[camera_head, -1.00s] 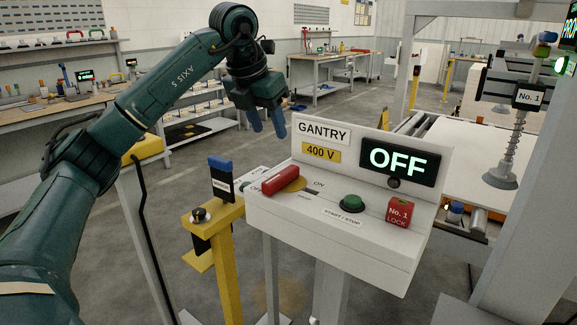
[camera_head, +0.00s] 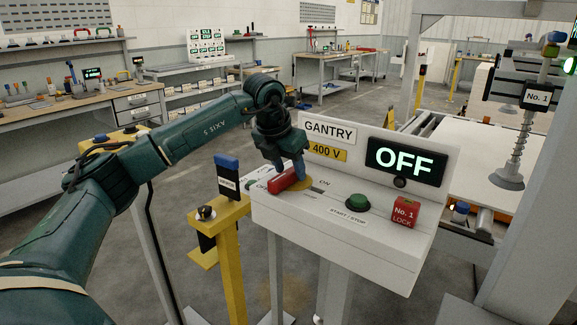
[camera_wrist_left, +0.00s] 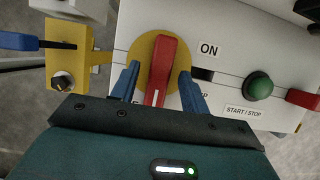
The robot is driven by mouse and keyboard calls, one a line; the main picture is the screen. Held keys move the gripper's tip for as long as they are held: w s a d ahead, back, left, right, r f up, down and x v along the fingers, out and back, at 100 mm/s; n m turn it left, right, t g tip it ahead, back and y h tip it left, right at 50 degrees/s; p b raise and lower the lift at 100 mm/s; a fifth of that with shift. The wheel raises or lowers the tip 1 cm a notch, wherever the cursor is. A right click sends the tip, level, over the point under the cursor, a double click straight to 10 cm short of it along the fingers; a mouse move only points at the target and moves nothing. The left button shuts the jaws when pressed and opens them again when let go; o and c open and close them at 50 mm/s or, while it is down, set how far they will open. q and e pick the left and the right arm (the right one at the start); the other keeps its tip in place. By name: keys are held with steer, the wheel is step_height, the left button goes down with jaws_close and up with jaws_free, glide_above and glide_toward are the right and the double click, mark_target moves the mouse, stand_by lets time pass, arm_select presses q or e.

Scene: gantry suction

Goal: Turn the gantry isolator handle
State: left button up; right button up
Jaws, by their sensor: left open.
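The red isolator handle (camera_head: 288,181) sits on a round yellow plate (camera_head: 303,184) at the left of the white gantry console (camera_head: 335,216). The console display (camera_head: 405,161) reads OFF. In the left wrist view the handle (camera_wrist_left: 161,72) stands nearly upright in the picture on its yellow disc (camera_wrist_left: 139,55), with the ON label (camera_wrist_left: 208,49) to its right. My left gripper (camera_head: 290,172) is down at the handle. In the wrist view its blue fingers (camera_wrist_left: 160,85) are open, one on each side of the handle, with gaps visible. My right gripper is not in view.
A green start/stop button (camera_head: 357,202) and a red No. 1 lock block (camera_head: 404,212) are on the console to the right. A suction cup (camera_head: 507,178) hangs at the right.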

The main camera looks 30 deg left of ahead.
arm_select(q)
jaws_close()
stand_by(0.3)
stand_by(0.4)
